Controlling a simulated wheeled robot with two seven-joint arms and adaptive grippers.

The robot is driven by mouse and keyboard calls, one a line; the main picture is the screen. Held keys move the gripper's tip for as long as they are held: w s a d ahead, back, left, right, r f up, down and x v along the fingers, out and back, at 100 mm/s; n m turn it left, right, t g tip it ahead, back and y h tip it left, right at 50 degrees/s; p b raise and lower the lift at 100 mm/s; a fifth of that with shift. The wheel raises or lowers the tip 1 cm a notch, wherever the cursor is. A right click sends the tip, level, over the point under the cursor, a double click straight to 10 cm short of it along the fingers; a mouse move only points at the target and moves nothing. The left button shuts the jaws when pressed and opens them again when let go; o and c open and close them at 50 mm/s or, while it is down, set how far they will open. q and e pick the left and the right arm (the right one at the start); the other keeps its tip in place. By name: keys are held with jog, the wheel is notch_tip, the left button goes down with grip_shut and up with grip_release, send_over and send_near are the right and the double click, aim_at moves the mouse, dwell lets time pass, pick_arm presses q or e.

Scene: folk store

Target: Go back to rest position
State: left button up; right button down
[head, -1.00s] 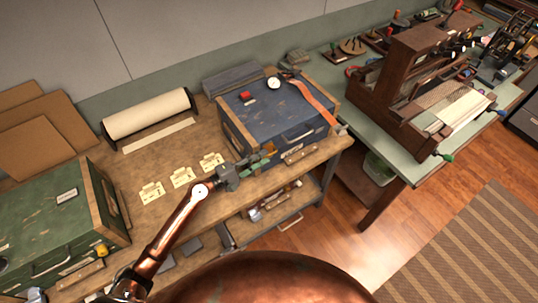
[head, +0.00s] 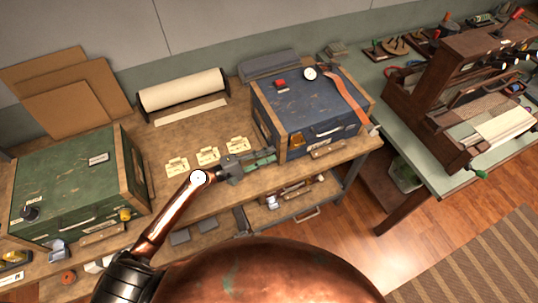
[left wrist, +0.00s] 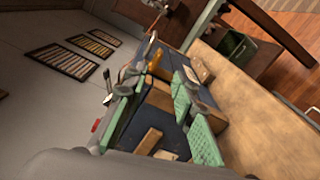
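My left gripper (head: 258,161) is over the front of the wooden bench, just in front of the blue chest's left front corner. Its green fingers point right. In the left wrist view the gripper (left wrist: 157,100) shows its green pads spread apart, with nothing seen held between them. The blue chest (head: 305,110) stands behind the fingers, and its dark blue side (left wrist: 160,130) shows between them. I cannot tell whether the fingers touch it. My copper left arm reaches in from the lower left. My right gripper is in neither view.
Three cream cards (head: 208,156) lie left of the gripper on the bench (head: 160,150). A green chest (head: 75,185) stands at the left and a paper roll (head: 183,90) at the back. A loom (head: 470,90) stands on the table to the right. Open wooden floor (head: 320,225) shows at the front.

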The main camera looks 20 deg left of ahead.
pick_arm(q)
jog(key=shift+f, duration=0.1)
dwell(0.3)
jog(key=s+a+f+m+g+y, duration=0.1)
jog(key=s+f+m+g+y, duration=0.2)
jog(key=s+f, duration=0.4)
jog(key=s+a+f+m+g+y, duration=0.1)
jog(key=s+a+f+m+y, duration=0.1)
jog(key=s+f+m, duration=0.45)
jog(key=s+a+f+m+g+y, duration=0.15)
jog(key=s+a+g+y, duration=0.25)
jog(key=s+a+y, duration=1.05)
jog(key=s+a+f+h, duration=0.1)
jog(key=s+f+h, duration=0.15)
jog(key=f, duration=1.15)
jog(key=s+a+f+h, duration=0.1)
jog(key=s+f+h, duration=0.15)
jog(key=f, duration=1.05)
jog(key=s+f+m+g, duration=0.1)
jog(key=s+f+g, duration=0.1)
jog(key=s+f, duration=1.8)
jog(key=shift+d+f, duration=0.3)
jog(key=shift+f, duration=0.15)
